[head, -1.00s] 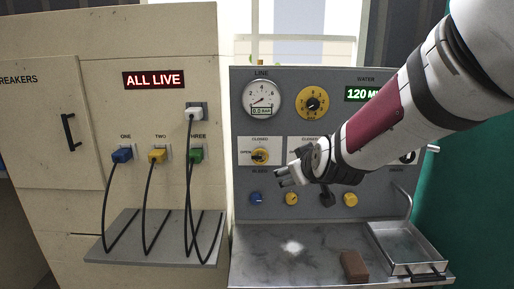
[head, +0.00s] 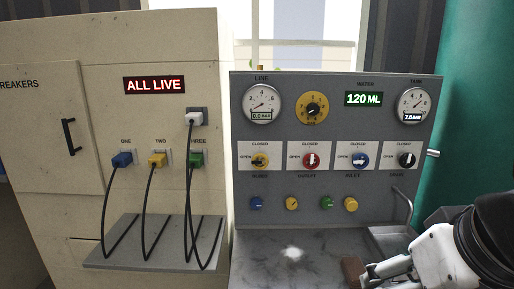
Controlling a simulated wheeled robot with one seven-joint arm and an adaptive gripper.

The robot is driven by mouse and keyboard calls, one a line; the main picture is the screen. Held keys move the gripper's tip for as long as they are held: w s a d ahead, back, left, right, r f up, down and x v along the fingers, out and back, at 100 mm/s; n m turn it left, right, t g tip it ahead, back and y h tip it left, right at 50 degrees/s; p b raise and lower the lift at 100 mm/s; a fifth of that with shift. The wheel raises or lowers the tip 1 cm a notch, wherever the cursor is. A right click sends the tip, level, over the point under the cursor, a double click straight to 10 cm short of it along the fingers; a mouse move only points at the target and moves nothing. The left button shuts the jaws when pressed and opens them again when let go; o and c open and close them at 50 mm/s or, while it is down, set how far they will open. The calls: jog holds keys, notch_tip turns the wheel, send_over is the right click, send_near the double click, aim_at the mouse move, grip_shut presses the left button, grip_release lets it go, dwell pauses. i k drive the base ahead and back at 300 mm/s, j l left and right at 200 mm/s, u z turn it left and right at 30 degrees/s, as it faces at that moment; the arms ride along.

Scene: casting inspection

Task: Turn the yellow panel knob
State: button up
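Several yellow controls are on the grey panel (head: 345,82) in the head view. A large round yellow dial (head: 300,119) with a black centre sits at the upper middle. A yellow valve handle (head: 260,161) sits at the left of the valve row, beside OPEN and CLOSED labels. In the low row are a small yellow knob (head: 291,203) and another yellow knob (head: 350,204) at the right. My gripper (head: 370,273) is low at the right, beside the brown block and well away from all of these. Its fingers are small and partly hidden, so their opening is unclear.
Red (head: 311,161), blue (head: 360,161) and black (head: 407,160) valve handles share the panel, with a blue knob (head: 256,203) and a green knob (head: 326,203). A brown block (head: 352,271) lies on the worktop (head: 262,262). Cables hang from plugs at left.

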aim_at(291, 203)
jog(key=i+l, duration=0.1)
jog(key=l, duration=0.5)
jog(key=i+l, duration=0.1)
jog(key=l, duration=0.55)
jog(key=u, duration=0.05)
